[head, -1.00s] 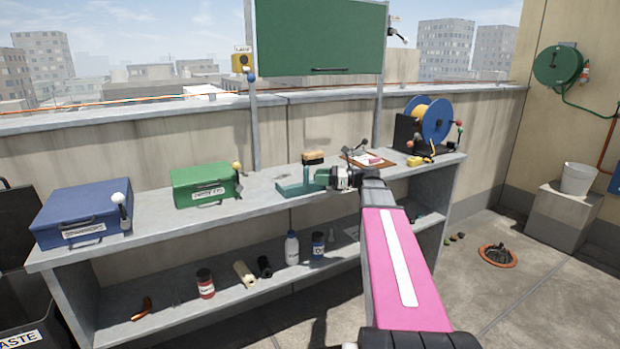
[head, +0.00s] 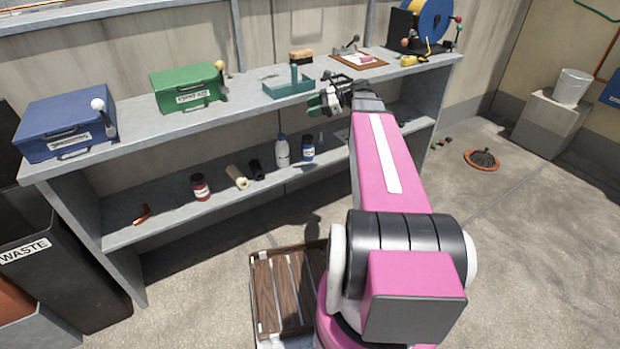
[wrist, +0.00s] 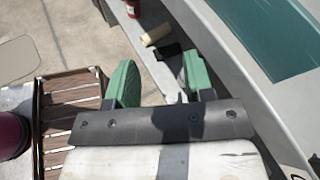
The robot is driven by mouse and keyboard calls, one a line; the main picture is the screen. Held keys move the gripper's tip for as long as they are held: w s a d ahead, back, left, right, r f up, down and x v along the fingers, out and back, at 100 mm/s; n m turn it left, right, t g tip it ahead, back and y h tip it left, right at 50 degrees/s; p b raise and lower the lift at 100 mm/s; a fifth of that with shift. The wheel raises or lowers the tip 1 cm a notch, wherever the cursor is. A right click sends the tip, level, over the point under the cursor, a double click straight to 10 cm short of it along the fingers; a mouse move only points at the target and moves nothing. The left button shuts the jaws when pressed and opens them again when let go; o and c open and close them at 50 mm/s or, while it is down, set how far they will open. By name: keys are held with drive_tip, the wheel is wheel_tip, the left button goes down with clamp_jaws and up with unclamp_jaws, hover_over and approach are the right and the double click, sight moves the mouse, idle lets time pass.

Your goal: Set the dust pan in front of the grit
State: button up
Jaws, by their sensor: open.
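A teal flat-bottomed pan with an upright handle (head: 288,87) rests on the bench top near its front edge; it looks like the dust pan. Part of a flat teal surface also shows in the wrist view (wrist: 268,42). My gripper (head: 322,103), with green fingertips, is at the bench's front edge, just right of the pan and nearer to me. In the wrist view its fingers (wrist: 160,84) are apart with nothing held between them. Small dark bits (head: 442,143) lie on the floor right of the bench; I cannot tell whether they are the grit.
The bench (head: 135,132) carries a blue box (head: 62,125), a green box (head: 186,88), a brush (head: 301,56), a clipboard (head: 358,60) and a cable reel (head: 428,20). Bottles stand on its lower shelf. A slatted wooden crate (head: 285,290) is beside my base. Floor at right is mostly clear.

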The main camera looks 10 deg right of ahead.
drive_tip(key=s+a+f+n+g+h, duration=0.1)
drive_tip(key=s+a+f+n+h, duration=0.1)
drive_tip(key=s+f+n+h, duration=0.4)
drive_tip(key=s+a+f+n+g+h, duration=0.2)
drive_tip(key=s+f+n+h, duration=0.5)
drive_tip(key=f, duration=0.8)
drive_tip(key=s+a+n, duration=0.1)
drive_tip(key=s+n, duration=0.1)
drive_tip(key=n, duration=0.2)
drive_tip(key=shift+s+f+n+h, duration=0.3)
drive_tip(key=shift+s+f+n, duration=0.1)
